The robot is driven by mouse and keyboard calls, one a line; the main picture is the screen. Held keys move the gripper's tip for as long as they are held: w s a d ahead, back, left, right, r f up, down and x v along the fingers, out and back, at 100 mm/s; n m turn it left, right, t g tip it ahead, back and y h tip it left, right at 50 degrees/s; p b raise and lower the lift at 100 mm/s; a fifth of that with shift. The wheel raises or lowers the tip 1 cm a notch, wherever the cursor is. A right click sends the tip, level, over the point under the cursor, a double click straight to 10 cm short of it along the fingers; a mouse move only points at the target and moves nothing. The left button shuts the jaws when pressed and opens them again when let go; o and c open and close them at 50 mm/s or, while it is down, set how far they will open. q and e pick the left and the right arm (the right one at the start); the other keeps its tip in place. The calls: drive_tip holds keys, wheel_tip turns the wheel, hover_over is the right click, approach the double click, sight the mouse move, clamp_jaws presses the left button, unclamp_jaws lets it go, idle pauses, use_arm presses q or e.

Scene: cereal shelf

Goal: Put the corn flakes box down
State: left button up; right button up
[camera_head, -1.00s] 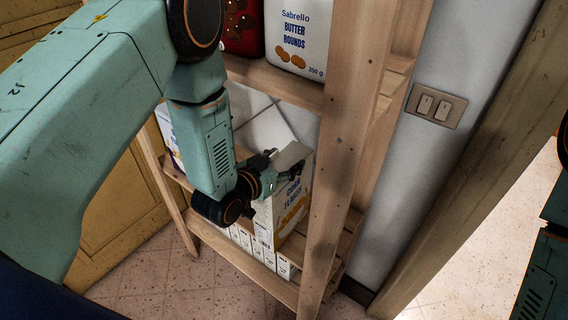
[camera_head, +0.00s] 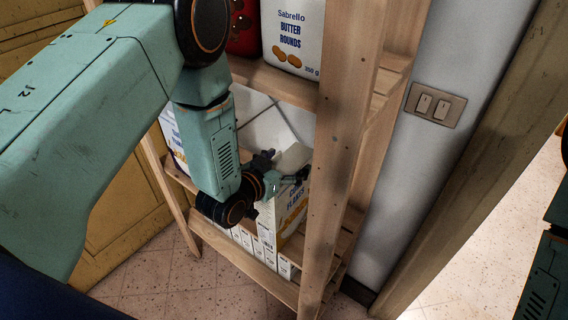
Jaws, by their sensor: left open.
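The corn flakes box (camera_head: 291,212) is white with blue lettering and yellow flakes. It stands on the lower shelf (camera_head: 240,261) of the wooden rack, just left of the front right post. My left gripper (camera_head: 284,175) is open at the top of the box, its fingers around the upper part. The wrist hides part of the box's upper left, and I cannot tell whether a finger touches it. My right gripper is out of view; only part of my right arm shows at the right edge.
A row of narrow white boxes (camera_head: 240,238) stands left of the corn flakes box. A Butter Rounds pack (camera_head: 293,40) and a red pack (camera_head: 243,28) sit on the shelf above. The wooden post (camera_head: 338,150) is close on the right. A light switch (camera_head: 435,104) is on the wall.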

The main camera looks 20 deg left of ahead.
use_arm(q)
drive_tip(key=shift+s+a, duration=0.1)
drive_tip(key=shift+a, duration=0.15)
drive_tip(key=v, duration=1.2)
drive_tip(key=shift+d+r, duration=0.15)
drive_tip(key=shift+d, duration=0.05)
drive_tip(key=shift+a, duration=0.15)
idle(0.5)
idle(0.4)
